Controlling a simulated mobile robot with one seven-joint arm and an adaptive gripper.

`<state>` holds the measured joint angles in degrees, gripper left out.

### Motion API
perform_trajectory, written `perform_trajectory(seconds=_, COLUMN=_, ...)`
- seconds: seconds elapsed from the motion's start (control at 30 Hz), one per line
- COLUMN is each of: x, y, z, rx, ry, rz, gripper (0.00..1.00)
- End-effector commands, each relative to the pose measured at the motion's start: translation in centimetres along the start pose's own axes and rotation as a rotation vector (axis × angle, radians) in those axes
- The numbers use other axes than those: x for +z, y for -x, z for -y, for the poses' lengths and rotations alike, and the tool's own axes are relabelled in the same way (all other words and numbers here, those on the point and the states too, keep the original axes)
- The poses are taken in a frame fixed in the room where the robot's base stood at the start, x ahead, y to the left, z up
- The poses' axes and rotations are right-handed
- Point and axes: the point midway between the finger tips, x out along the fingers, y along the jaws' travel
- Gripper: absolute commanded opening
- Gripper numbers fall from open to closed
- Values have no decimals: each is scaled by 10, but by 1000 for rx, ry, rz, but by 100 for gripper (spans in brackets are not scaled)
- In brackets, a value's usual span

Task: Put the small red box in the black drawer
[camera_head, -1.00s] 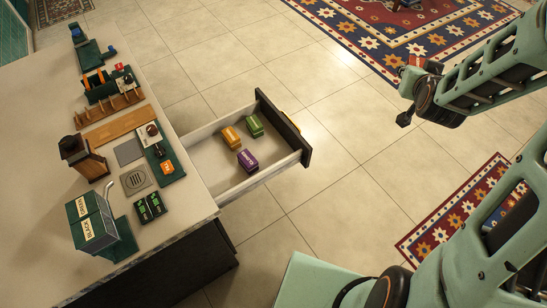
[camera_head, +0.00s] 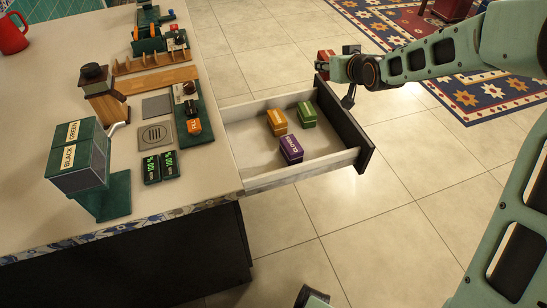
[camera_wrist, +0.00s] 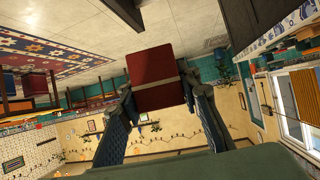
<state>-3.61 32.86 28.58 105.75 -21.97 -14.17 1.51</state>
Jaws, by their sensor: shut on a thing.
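The small red box (camera_head: 325,56) is in my gripper (camera_head: 338,66), above the far end of the drawer front in the head view; its height over the drawer is hard to judge. In the wrist view the red box (camera_wrist: 154,70), with a pale band, sits between the two fingers of my gripper (camera_wrist: 158,95), which is shut on it. The black drawer (camera_head: 346,132) is pulled open from the counter, with pale walls and floor. Inside stand an orange box (camera_head: 277,122), a green box (camera_head: 307,114) and a purple box (camera_head: 291,150).
The drawer floor is bare at the near right and beside the counter. The counter (camera_head: 215,165) holds a tea dispenser (camera_head: 80,155), a wooden grinder-like thing (camera_head: 103,95), a rack (camera_head: 155,63) and a red mug (camera_head: 12,35). Open tiled floor lies right of the drawer, with patterned rugs (camera_head: 480,90) beyond.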

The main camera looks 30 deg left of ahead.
Motion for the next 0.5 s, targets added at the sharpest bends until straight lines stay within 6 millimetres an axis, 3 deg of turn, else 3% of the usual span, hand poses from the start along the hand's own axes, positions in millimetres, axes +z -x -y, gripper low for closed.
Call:
perform_trajectory(seconds=0.03, x=11, y=-16, z=11, rx=-20, ry=11, rz=-3, gripper=7)
perform_trajectory(seconds=0.23, x=13, y=-38, z=38, rx=-67, ry=45, rz=-9, gripper=7)
perform_trajectory(seconds=0.37, x=16, y=-39, z=44, rx=-77, ry=53, rz=-9, gripper=7)
perform_trajectory(seconds=0.5, x=34, y=-26, z=41, rx=-78, ry=55, rz=-7, gripper=7)
